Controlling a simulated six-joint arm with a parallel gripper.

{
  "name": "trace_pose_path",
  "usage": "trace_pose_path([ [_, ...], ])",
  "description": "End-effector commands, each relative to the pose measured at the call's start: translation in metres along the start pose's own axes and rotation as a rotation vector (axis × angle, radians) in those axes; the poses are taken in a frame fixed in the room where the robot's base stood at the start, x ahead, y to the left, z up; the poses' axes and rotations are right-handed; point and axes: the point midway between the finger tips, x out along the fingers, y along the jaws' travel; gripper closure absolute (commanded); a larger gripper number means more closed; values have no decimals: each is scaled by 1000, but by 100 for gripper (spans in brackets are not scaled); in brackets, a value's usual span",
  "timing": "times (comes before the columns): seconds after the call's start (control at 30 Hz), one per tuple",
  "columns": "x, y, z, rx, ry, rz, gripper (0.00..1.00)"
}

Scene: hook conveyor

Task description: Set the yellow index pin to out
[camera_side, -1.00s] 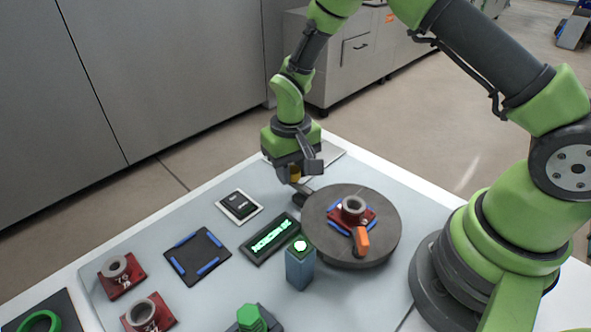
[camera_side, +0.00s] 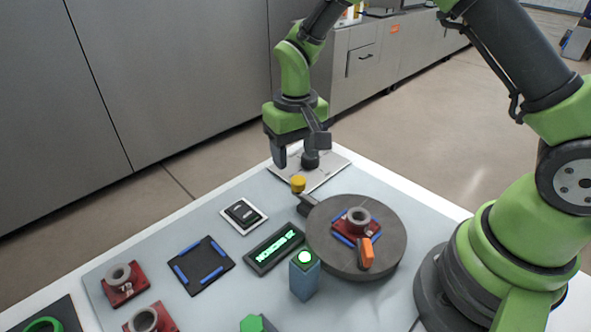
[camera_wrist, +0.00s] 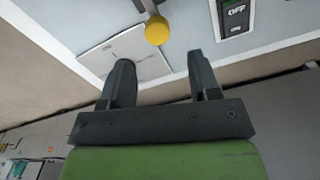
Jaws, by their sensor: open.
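The yellow index pin (camera_side: 299,184) has a round yellow knob and stands on a dark mount at the left edge of the dark round turntable (camera_side: 328,262). Its yellow knob also shows in the wrist view (camera_wrist: 158,30), beyond the fingertips and between them in width. My gripper (camera_side: 299,152) is open and empty, above the knob and a little behind it. The side view does not make clear how far the pin is raised.
A red part (camera_side: 342,229) with a grey ring and an orange clamp (camera_side: 367,252) sit on the turntable. A black switch (camera_side: 243,214), a green-lit display (camera_side: 272,248) and a blue post with a green button (camera_side: 304,277) stand nearby. A pale plate (camera_side: 328,176) lies behind.

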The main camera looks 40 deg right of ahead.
Motion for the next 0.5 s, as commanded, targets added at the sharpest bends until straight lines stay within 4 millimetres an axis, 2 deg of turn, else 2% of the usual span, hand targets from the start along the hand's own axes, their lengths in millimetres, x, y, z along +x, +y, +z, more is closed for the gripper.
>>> trace_pose_path([
  [0.03,-11,0,-1,-1,6,-2,44],
  [0.2,-31,0,0,-1,3,-1,44],
  [0.5,-36,0,0,-2,0,0,44],
])
